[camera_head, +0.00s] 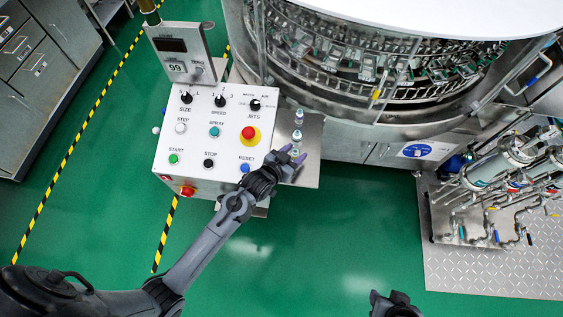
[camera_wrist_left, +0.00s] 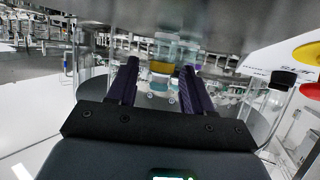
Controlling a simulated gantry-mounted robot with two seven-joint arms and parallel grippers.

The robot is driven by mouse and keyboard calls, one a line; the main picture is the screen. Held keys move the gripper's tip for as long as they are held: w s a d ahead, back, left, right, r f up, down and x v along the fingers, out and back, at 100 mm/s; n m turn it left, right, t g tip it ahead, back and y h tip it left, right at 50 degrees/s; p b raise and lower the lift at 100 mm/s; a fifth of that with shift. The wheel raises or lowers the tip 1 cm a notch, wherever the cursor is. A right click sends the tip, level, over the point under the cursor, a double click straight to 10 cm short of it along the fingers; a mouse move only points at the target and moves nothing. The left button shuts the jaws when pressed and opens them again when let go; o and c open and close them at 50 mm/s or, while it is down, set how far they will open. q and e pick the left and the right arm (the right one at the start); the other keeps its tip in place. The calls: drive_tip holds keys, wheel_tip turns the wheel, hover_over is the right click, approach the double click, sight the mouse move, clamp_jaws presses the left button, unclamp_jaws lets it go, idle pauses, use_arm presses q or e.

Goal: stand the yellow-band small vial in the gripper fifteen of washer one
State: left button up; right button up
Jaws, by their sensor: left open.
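Small clear vials (camera_head: 298,118) stand in a row on the steel shelf (camera_head: 310,170) beside the control panel. In the left wrist view a yellow-band vial (camera_wrist_left: 161,68) stands upright between the fingers, with clear glass around and behind it. My left gripper (camera_head: 293,154) is open at the near end of the row, its purple-tipped fingers (camera_wrist_left: 157,85) on either side of the vial, not closed on it. The rotary washer (camera_head: 350,60) with its ring of grippers stands behind the shelf; single gripper numbers are too small to read. My right gripper (camera_head: 390,300) shows only partly at the bottom edge.
The white control panel (camera_head: 205,135) with knobs and buttons stands left of the shelf, under a display reading 99 (camera_head: 178,68). Pipework (camera_head: 495,190) stands at the right on a metal plate. The green floor in front is clear.

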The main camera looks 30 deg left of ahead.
drive_tip(key=shift+r+p, duration=0.75)
drive_tip(key=shift+r, duration=0.1)
drive_tip(key=shift+o, duration=1.2)
use_arm(q)
drive_tip(key=s+a+r+g, duration=0.1)
drive_tip(key=s+r+g, duration=0.1)
drive_tip(key=s, duration=0.7)
drive_tip(key=s+a+r+g+y, duration=0.1)
drive_tip(key=s+g, duration=0.3)
drive_tip(key=s, duration=0.6)
drive_tip(key=s+a+r+g+y, duration=0.1)
drive_tip(key=s+a+r+g, duration=0.2)
drive_tip(key=s, duration=0.6)
drive_tip(key=shift+s+a+r+g, duration=0.15)
drive_tip(key=shift+s+g, duration=0.1)
drive_tip(key=shift+g, duration=0.05)
use_arm(e)
drive_tip(key=shift+d, duration=0.1)
